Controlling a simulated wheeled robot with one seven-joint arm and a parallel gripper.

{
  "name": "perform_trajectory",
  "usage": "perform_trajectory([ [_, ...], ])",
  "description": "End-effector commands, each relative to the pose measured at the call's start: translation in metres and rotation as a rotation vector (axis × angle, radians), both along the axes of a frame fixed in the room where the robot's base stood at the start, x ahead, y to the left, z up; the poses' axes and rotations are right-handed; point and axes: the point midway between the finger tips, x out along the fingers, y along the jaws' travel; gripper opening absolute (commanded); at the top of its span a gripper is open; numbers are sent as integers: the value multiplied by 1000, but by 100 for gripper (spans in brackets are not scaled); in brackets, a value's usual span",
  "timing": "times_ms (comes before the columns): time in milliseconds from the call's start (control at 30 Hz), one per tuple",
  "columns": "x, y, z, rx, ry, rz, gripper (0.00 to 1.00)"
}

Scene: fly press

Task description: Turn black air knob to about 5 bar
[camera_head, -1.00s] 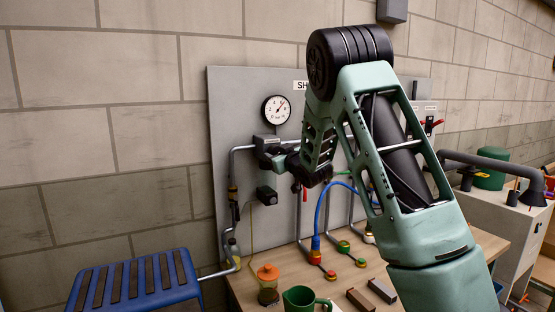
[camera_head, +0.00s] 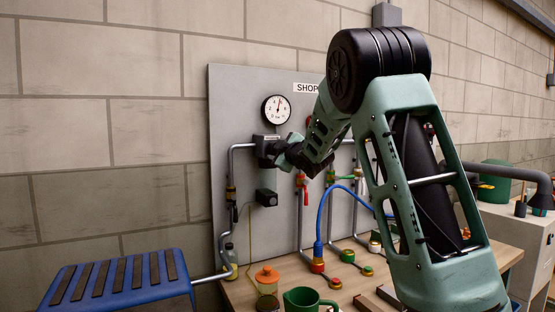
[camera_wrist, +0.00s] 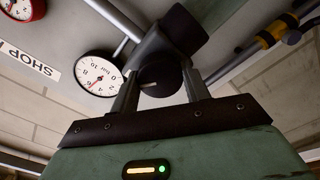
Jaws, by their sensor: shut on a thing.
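The black air knob (camera_wrist: 160,78) sits between my two fingers in the wrist view. My gripper (camera_wrist: 162,92) is shut on it, one finger on each side. In the head view my gripper (camera_head: 276,153) is at the dark regulator block on the grey panel and hides the knob there. The white round pressure gauge (camera_head: 276,109) is just above the regulator. Its needle points nearly straight up, slightly right. The gauge also shows in the wrist view (camera_wrist: 97,77), turned, with a red mark or needle; its exact reading is too small to tell.
The grey panel (camera_head: 232,100) carries pipes and a blue hose (camera_head: 321,222). Below, the wooden table (camera_head: 240,290) holds an orange-lidded jar (camera_head: 267,277) and a green mug (camera_head: 303,300). A blue slatted stool (camera_head: 120,280) stands at the lower left.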

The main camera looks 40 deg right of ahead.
Motion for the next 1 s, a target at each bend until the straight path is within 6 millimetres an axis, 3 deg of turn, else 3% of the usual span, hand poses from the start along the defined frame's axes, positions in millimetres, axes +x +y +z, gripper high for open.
perform_trajectory([
  [567, 0, 0, -1, -31, 11, 0, 23],
  [600, 0, 0, -1, -31, 11, 0, 57],
  [633, 0, 0, -1, -31, 11, 0, 66],
  [1000, -3, 1, -1, -31, 9, 0, 68],
])
